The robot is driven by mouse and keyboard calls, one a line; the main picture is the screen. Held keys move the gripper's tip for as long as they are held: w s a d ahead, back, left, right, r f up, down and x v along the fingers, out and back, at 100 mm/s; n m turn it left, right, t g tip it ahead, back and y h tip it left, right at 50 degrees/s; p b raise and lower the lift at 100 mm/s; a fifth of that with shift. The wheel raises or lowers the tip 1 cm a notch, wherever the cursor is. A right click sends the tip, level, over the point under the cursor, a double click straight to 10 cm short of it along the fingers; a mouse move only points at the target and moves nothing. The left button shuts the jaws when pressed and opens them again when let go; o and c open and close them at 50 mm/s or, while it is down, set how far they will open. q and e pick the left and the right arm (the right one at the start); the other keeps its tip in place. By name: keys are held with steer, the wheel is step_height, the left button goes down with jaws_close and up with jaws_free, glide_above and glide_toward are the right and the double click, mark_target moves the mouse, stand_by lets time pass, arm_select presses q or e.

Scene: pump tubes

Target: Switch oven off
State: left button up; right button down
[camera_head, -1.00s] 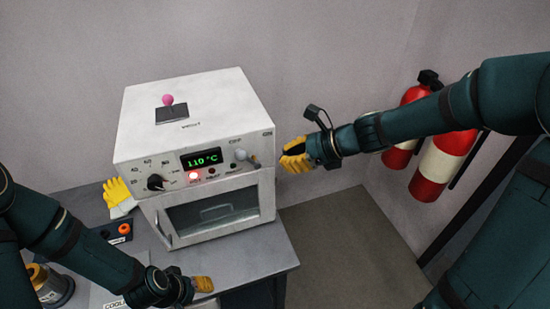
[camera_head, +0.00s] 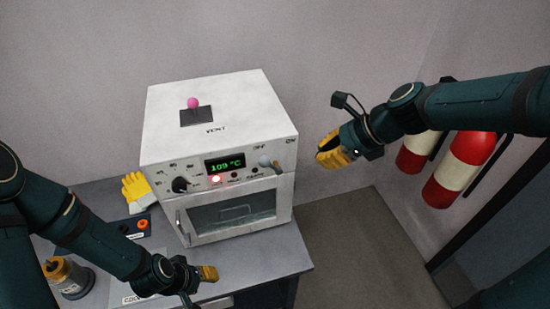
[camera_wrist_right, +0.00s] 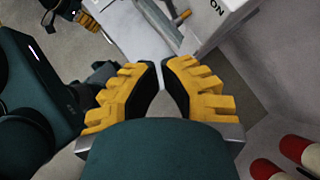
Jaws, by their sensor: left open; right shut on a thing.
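The white oven (camera_head: 215,120) stands on the grey table, its display (camera_head: 225,164) reading 109 °C in green. My right gripper (camera_head: 322,153) is in the air right of the oven, clear of the switch. In the right wrist view its fingers (camera_wrist_right: 163,72) are close together; what they hold cannot be made out. My left gripper (camera_head: 212,273) is open above the table before the oven.
A black dial (camera_head: 180,185) is on the panel's left. A pink-knobbed vent lever (camera_head: 193,103) tops the oven. A yellow glove (camera_head: 137,190) and a brass-coloured container (camera_head: 68,277) are at left. Fire extinguishers (camera_head: 462,170) hang at right. Floor right of the table is clear.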

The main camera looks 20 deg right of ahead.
mark_target(270, 165)
steer(key=w+a+r+b+x, duration=0.1)
steer(key=b+x, duration=0.3)
steer(key=x, duration=0.8)
steer(key=shift+w+a+r, duration=0.15)
steer(key=shift+w+a, duration=0.2)
steer(key=shift+a, duration=0.15)
steer(key=shift+w+a, duration=0.15)
steer(key=shift+a, duration=0.5)
steer(key=shift+d+p, duration=0.2)
steer(key=shift+p, duration=0.15)
